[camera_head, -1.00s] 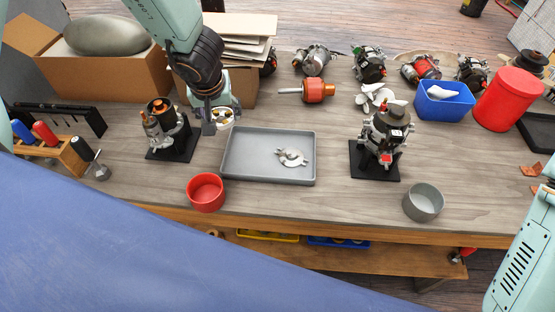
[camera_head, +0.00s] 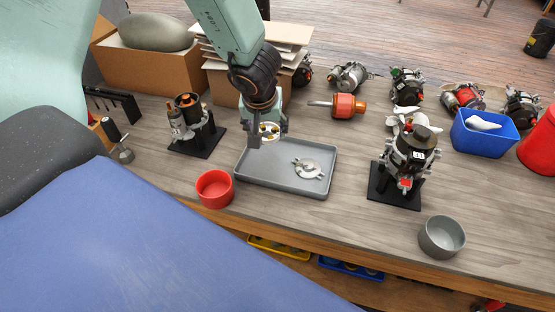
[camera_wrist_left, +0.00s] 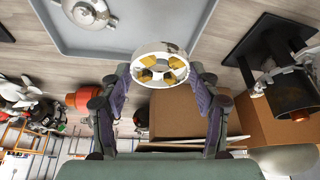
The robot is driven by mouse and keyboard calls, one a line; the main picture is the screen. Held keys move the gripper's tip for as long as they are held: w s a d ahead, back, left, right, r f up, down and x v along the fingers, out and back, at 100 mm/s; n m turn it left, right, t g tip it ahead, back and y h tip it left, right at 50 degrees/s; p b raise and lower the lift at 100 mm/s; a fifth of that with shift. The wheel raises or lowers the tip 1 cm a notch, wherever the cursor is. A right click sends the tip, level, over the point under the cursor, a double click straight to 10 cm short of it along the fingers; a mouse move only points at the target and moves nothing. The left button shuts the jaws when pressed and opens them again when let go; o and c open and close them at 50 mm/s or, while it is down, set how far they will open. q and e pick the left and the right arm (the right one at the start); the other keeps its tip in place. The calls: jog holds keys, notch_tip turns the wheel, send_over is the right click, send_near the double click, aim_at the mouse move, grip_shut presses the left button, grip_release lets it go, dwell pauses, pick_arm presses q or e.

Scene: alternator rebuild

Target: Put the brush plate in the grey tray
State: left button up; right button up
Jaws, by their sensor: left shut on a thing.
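My left gripper (camera_head: 266,138) is shut on the brush plate (camera_head: 269,131), a round pale ring with brass-coloured blocks inside. In the left wrist view the brush plate (camera_wrist_left: 160,68) sits between the two fingertips. The grey tray (camera_head: 262,173) lies on the bench below, and the plate is held above its back left part, close to the rim. The tray also shows at the top of the wrist view (camera_wrist_left: 140,28). A silver bracket-like part (camera_head: 308,169) lies in the tray's right half. My right gripper is out of view.
A red bowl (camera_head: 214,189) stands left of the tray, touching or nearly so. A partly built alternator on a black stand (camera_head: 191,130) is at left, another (camera_head: 406,165) at right. A grey bowl (camera_head: 441,238) is near the front edge. Cardboard boxes (camera_head: 150,75) stand behind.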

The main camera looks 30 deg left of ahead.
pick_arm(q)
jog(key=b, duration=0.4)
send_over(266, 159)
jog(key=s, duration=0.1)
notch_tip(266, 159, down, 5)
jog(key=shift+s+f, duration=0.1)
jog(key=shift+f, duration=0.1)
jog(key=shift+d+f, duration=0.2)
jog(key=shift+d, duration=0.15)
jog(key=shift+f, duration=0.25)
notch_tip(266, 159, down, 2)
jog(key=shift+s+a+b, duration=0.15)
jog(key=shift+b, duration=1)
jog(key=shift+f, duration=0.4)
jog(key=shift+f+b, duration=0.1)
jog(key=shift+b, duration=0.2)
jog(key=shift+w, duration=0.25)
jog(key=shift+s, duration=0.2)
jog(key=o, duration=0.7)
jog(key=shift+o, duration=1)
jog(key=shift+w+f, duration=0.1)
jog(key=shift+w, duration=0.05)
